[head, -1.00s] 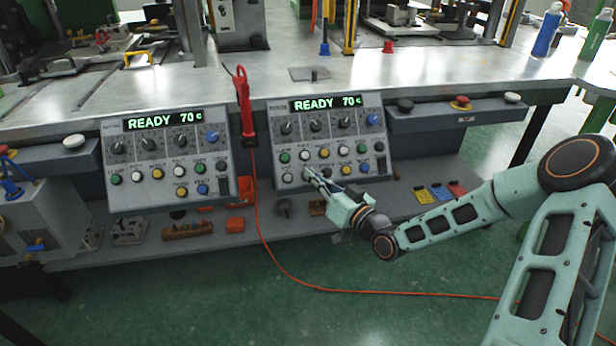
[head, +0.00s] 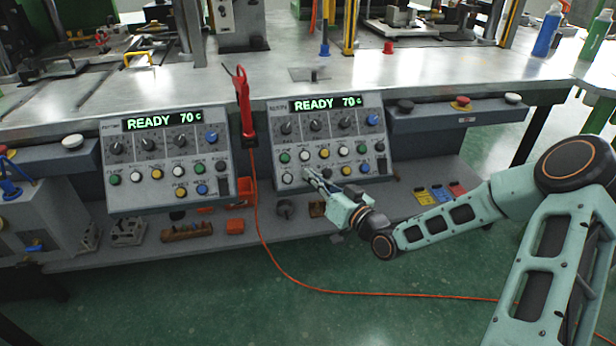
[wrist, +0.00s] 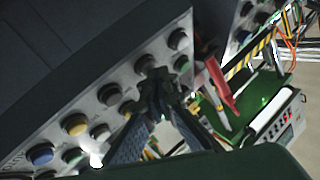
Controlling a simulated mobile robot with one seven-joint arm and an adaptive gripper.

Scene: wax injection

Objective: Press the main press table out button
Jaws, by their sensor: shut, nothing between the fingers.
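Two grey control panels stand side by side under the table edge in the head view, a left one (head: 125,200) and a right one (head: 283,112). Both displays read READY 70 C. Their button labels are too small to read, so I cannot tell which button is the table out button. In the wrist view my gripper (wrist: 156,82) covers part of the button rows. I cannot tell whether the tips touch a button.
A red tool (head: 242,98) hangs between the panels, and its orange cable (head: 290,277) runs down across the floor. A ledge with a red button (head: 460,102) is right of the right panel. The lower shelf (head: 150,250) holds small parts. The floor in front is open.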

